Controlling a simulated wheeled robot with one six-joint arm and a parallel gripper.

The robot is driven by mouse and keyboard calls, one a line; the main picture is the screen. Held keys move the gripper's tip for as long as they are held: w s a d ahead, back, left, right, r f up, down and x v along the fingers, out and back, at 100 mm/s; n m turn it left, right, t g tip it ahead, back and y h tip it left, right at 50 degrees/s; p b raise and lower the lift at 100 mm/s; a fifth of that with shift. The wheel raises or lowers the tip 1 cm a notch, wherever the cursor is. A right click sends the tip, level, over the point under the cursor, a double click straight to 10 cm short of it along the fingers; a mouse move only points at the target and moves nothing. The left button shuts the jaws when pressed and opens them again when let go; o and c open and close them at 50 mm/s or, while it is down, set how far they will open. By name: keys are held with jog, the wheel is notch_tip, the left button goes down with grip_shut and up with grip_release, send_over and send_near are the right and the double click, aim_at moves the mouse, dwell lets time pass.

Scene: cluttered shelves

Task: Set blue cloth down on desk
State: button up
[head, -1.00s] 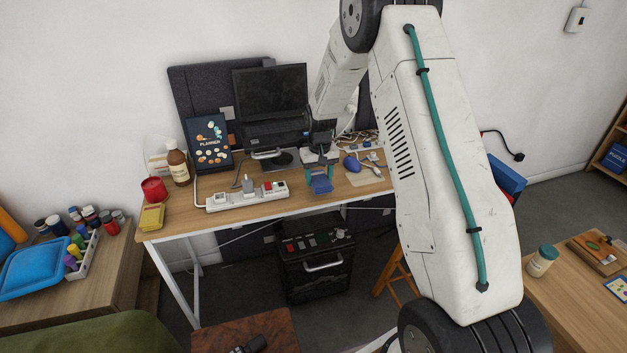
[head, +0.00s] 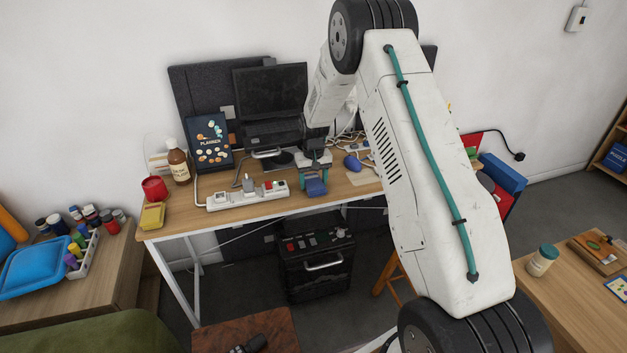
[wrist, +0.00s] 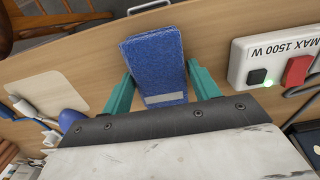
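The blue cloth (head: 316,187) is a small folded block with a pale label, seen close in the wrist view (wrist: 152,60). My gripper (head: 314,176) has its teal fingers on both sides of the cloth, against its edges, and appears shut on it. In the wrist view the gripper (wrist: 160,80) points at the wooden desk (wrist: 222,28). In the head view the cloth is at the front edge of the desk (head: 180,220). I cannot tell whether its underside touches the desktop.
A white power strip (head: 248,197) lies left of the cloth; it is close by in the wrist view (wrist: 270,60). A blue rounded item (head: 352,162) and a light board lie to the right. A monitor (head: 270,92) and planner (head: 209,142) stand behind. A black toolbox-like case (head: 315,265) is below.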

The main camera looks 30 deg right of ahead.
aim_at(313, 182)
jog(key=shift+o, duration=0.8)
jog(key=shift+r, duration=0.1)
notch_tip(313, 182, up, 12)
jog(key=s+a+r, duration=0.5)
jog(key=s+r, duration=0.4)
jog(key=r, duration=0.4)
jog(key=s+a+r+n, duration=0.1)
jog(key=s+a+r, duration=0.15)
jog(key=s, duration=0.55)
jog(key=s+a+r+t, duration=0.15)
jog(key=s+r, duration=0.25)
jog(key=s, duration=0.4)
jog(key=s+a+r+n+g, duration=0.1)
jog(key=s+a+r, duration=0.25)
jog(key=s, duration=0.45)
jog(key=s+a+f, duration=0.1)
jog(key=s+f, duration=0.1)
jog(key=s, duration=1)
jog(key=shift+s+a+f+t, duration=0.2)
jog(key=shift+s+a+t, duration=0.05)
jog(key=shift+t, duration=0.1)
